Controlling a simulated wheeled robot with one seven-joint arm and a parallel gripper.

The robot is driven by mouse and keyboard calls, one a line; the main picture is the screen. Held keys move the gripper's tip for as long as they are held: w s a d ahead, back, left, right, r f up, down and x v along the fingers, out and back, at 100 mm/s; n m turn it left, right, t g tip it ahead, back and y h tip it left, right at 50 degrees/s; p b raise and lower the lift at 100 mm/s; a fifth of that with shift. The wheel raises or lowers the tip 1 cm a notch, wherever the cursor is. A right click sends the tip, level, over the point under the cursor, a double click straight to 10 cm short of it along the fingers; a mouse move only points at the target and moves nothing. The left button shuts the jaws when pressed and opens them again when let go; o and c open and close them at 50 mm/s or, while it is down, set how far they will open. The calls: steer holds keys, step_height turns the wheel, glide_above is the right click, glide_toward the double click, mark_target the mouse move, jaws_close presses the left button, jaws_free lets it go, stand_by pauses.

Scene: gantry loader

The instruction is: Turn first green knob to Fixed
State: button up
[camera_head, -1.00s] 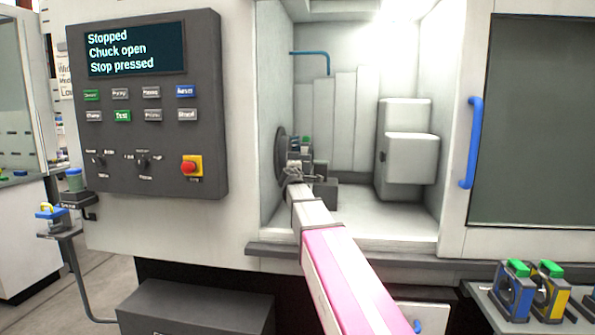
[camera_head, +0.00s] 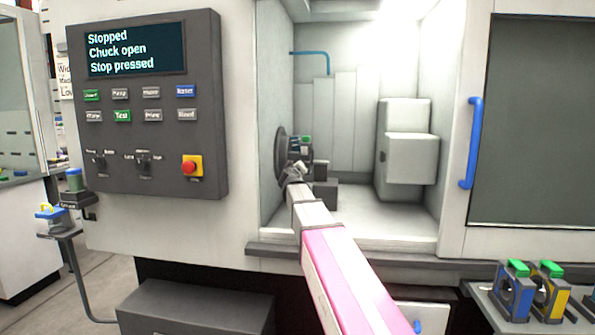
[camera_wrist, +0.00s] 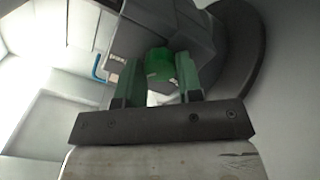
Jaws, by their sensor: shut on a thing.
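The green knob (camera_wrist: 160,64) sits on a dark grey block at the chuck, with small unreadable pale marks on it. In the wrist view my gripper (camera_wrist: 159,82) has one finger on each side of it and is shut on it. In the head view my gripper (camera_head: 294,171) reaches into the open machine chamber and hides the knob it holds. The round dark chuck (camera_head: 281,156) is on the chamber's left wall. A small green part (camera_head: 306,139) shows just above my gripper; I cannot tell whether it is another knob.
A control panel (camera_head: 146,110) is left of the opening; its screen reads Stopped, Chuck open, Stop pressed. A grey-white block unit (camera_head: 410,155) stands at the chamber's right. A blue door handle (camera_head: 472,143) and blue and yellow fixtures (camera_head: 514,290) are further right.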

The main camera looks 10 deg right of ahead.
steer(key=shift+m, duration=0.6)
steer(key=o, duration=0.9)
steer(key=v, duration=1)
steer(key=shift+s+a, duration=0.1)
steer(key=shift+s, duration=0.3)
steer(key=shift+s, duration=0.1)
